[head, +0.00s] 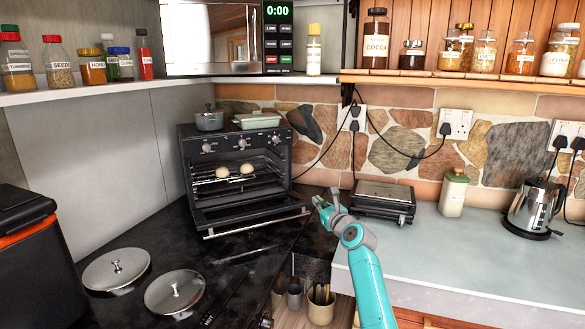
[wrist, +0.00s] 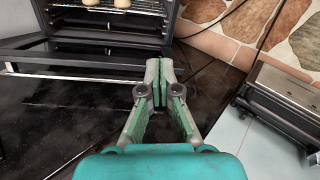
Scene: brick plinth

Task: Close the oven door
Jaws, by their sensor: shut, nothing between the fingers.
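A black toaster oven (head: 190,160) stands on the dark counter at the left of the head view. Its door (head: 250,218) is swung down open, with a bright handle bar along its outer edge. Two pale round rolls (head: 234,171) lie on the rack inside. The door also shows at the left in the wrist view (wrist: 80,61). My gripper (head: 325,199) is just right of the door's right end in the head view. Its fingers (wrist: 159,80) are shut and empty, pointing forward. I cannot tell whether they touch the door.
A grill press (head: 384,200) stands right of my gripper, with a kettle (head: 535,208) and a jar (head: 453,194) farther right. A pot (head: 209,120) and a green dish (head: 257,121) sit on the oven. Two lids (head: 116,270) lie on the front left counter.

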